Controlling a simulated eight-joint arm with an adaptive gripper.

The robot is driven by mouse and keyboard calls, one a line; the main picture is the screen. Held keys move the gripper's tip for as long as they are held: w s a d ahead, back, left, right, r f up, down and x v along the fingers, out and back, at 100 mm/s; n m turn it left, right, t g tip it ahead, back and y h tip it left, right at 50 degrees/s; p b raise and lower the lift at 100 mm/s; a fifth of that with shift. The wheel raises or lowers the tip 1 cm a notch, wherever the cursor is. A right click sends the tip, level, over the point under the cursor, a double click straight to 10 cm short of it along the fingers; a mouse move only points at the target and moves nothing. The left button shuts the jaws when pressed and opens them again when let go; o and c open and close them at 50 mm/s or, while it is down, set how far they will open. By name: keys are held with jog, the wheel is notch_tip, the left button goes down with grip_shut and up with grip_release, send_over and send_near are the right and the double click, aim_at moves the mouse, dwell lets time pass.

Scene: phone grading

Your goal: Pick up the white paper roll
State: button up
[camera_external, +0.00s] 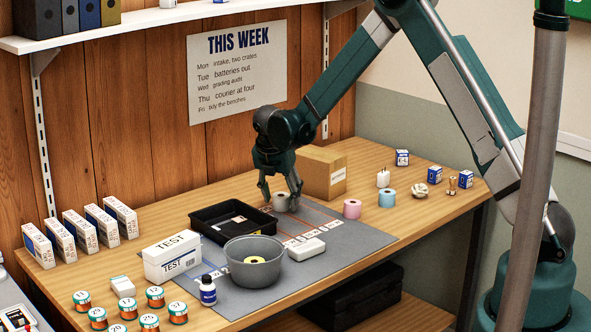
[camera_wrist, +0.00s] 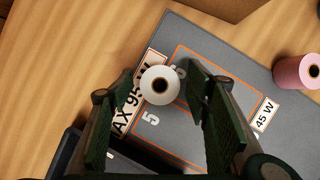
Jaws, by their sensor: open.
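The white paper roll (camera_external: 281,201) stands upright on the grey mat (camera_external: 355,236), near its back edge. In the wrist view the roll (camera_wrist: 160,85) shows from above with its dark core hole, between my two fingers and a little beyond their tips. My gripper (camera_external: 280,193) points down over the roll in the external view, fingers spread on either side of it. In the wrist view my gripper (camera_wrist: 163,85) is open and empty, with a gap on both sides of the roll. No finger visibly touches it.
A pink roll (camera_external: 352,208) and a blue roll (camera_external: 387,198) stand to the right. A cardboard box (camera_external: 324,173) is close behind. A black tray (camera_external: 205,228) and a grey bowl (camera_external: 240,274) are to the left and front. A white item (camera_external: 306,249) lies on the mat.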

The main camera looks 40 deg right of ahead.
aim_at(281, 196)
jog(key=c, duration=1)
jog(key=shift+r, duration=0.15)
notch_tip(281, 196, up, 10)
jog(key=shift+f+p, duration=0.1)
jog(key=shift+p, duration=0.6)
